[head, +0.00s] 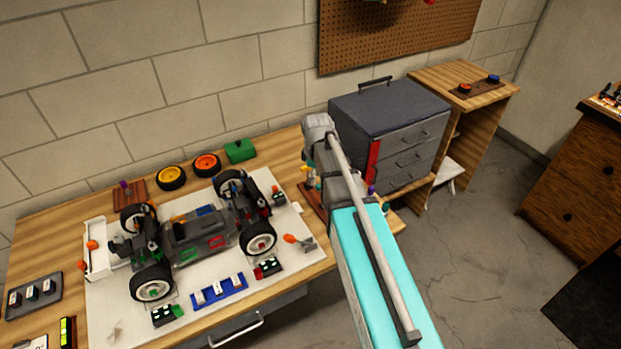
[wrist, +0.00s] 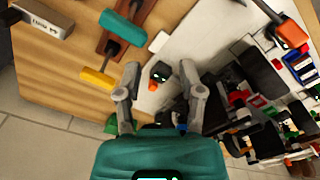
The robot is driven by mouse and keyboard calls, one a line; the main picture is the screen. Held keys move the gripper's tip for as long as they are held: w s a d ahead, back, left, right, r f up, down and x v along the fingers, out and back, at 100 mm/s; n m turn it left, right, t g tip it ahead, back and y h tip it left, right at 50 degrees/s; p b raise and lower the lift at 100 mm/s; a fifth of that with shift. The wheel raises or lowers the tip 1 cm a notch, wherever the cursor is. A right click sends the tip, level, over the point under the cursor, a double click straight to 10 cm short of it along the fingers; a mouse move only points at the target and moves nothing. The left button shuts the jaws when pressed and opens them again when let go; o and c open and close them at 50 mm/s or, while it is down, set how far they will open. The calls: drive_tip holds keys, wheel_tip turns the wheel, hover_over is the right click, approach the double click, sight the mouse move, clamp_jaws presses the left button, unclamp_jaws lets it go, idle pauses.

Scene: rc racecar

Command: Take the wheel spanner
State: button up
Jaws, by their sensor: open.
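I cannot tell for certain which item is the wheel spanner. In the wrist view, my gripper (wrist: 159,68) is open, with a small black and orange item (wrist: 159,74) on the white mat between its fingertips; nothing is gripped. A teal-handled tool (wrist: 122,27) and a yellow-handled tool (wrist: 97,77) lie across a brown rack just left of the fingers. An orange-handled tool (wrist: 288,28) lies at the upper right; it also seems to show on the mat in the head view (head: 294,239). In the head view my arm hides the gripper and much of the rack.
The racecar (head: 205,232) stands on the white mat (head: 108,312) beside the rack. Two loose wheels (head: 171,178) and a green block (head: 240,151) lie along the wall. A grey drawer cabinet (head: 390,115) stands right of my arm. A labelled grey block (wrist: 43,20) lies left of the rack.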

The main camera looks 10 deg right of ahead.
drive_tip(key=w+r+n+p, duration=0.2)
drive_tip(key=w+n, duration=0.8)
drive_tip(key=w, duration=0.4)
drive_tip(key=shift+r, duration=0.35)
drive_tip(key=shift+f, duration=0.15)
drive_tip(key=b, duration=0.8)
approach(308, 184)
drive_tip(key=shift+w+d+r, duration=0.1)
drive_tip(key=shift+w+r, duration=0.2)
drive_tip(key=shift+w, duration=0.35)
drive_tip(key=f+b, duration=0.3)
drive_tip(key=shift+s+f+b, duration=0.15)
drive_tip(key=shift+s+b, duration=0.15)
drive_tip(key=shift+b, duration=0.05)
drive_tip(key=shift+f+b, duration=0.95)
